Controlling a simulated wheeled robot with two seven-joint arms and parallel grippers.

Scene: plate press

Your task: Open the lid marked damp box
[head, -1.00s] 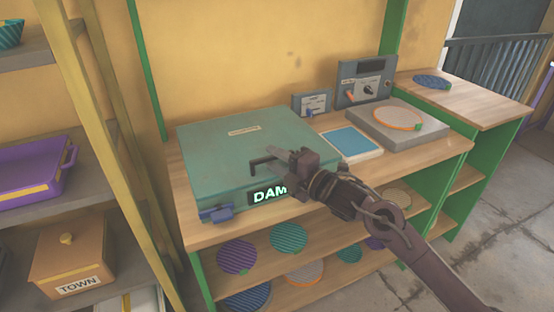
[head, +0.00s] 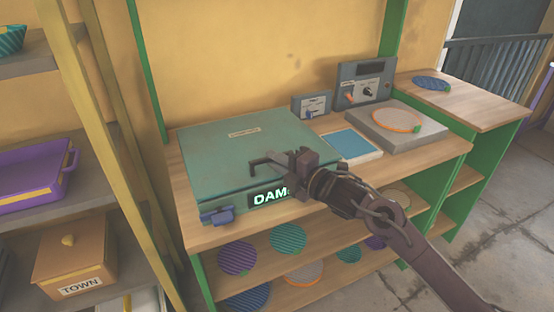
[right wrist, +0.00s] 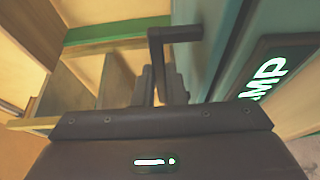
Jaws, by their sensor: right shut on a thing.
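The damp box is a flat teal case on the wooden bench. Its lid (head: 225,150) lies flat, looking closed, with a small pale label on top. A dark sign with glowing letters (head: 268,198) is on the front; "DAM" shows in the head view, and "MP" shows in the right wrist view (right wrist: 268,78). A black bar handle (head: 264,163) stands at the lid's front and also shows in the right wrist view (right wrist: 158,55). My right gripper (head: 297,162) is shut on the handle's right part, partly hiding it. My left gripper is not in view.
A blue latch-like block (head: 217,216) sits at the box's front left corner. A blue pad (head: 351,144), control boxes (head: 365,84) and a grey plate with a disc (head: 398,125) stand to the right. Shelves with patterned discs are below. A yellow post (head: 95,120) stands at left.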

